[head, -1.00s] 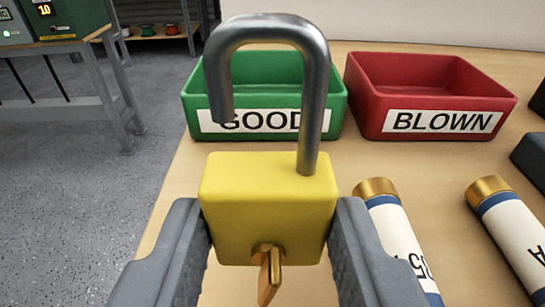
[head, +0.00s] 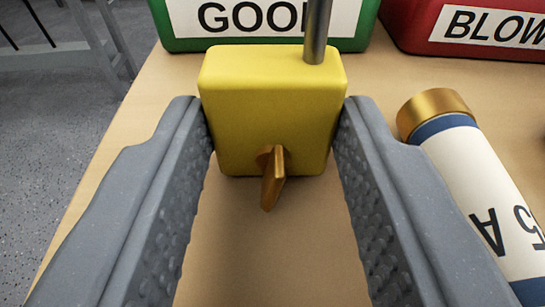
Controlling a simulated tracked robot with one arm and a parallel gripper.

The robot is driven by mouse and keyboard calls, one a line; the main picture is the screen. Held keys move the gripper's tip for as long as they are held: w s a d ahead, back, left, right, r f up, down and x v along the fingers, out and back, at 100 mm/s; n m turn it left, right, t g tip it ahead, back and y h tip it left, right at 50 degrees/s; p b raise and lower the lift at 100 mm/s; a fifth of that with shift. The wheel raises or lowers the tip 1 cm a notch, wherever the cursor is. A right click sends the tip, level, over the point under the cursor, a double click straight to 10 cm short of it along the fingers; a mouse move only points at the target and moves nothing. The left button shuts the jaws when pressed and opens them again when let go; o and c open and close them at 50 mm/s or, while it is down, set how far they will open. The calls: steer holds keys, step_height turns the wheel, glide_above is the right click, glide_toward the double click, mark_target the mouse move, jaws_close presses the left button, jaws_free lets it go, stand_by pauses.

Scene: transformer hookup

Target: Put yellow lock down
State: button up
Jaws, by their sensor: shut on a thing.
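The yellow lock (head: 268,105) is a square padlock body with a brass key (head: 273,180) in its near face. It sits upright between the fingertips of my gripper (head: 273,120), which is shut on its left and right sides. One leg of its steel shackle (head: 317,30) rises from the top right and runs out of the picture. The lock is low over the wooden table (head: 270,250); I cannot tell whether its base touches the table.
The green bin labelled GOOD (head: 180,35) stands behind the lock, and the red bin labelled BLOWN (head: 420,40) is at the back right. A white fuse with a brass cap (head: 470,180) lies close on the right. The table's left edge drops to the grey floor.

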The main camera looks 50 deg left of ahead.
steer(key=o, duration=1.1)
steer(key=shift+f, duration=0.1)
steer(key=shift+s+d+r, duration=0.15)
steer(key=shift+d+r, duration=0.05)
steer(key=shift+d, duration=0.05)
steer(key=p+v, duration=0.2)
steer(key=v, duration=0.9)
steer(key=shift+s+p, duration=0.25)
steer(key=shift+p, duration=0.15)
steer(key=shift+d, duration=0.1)
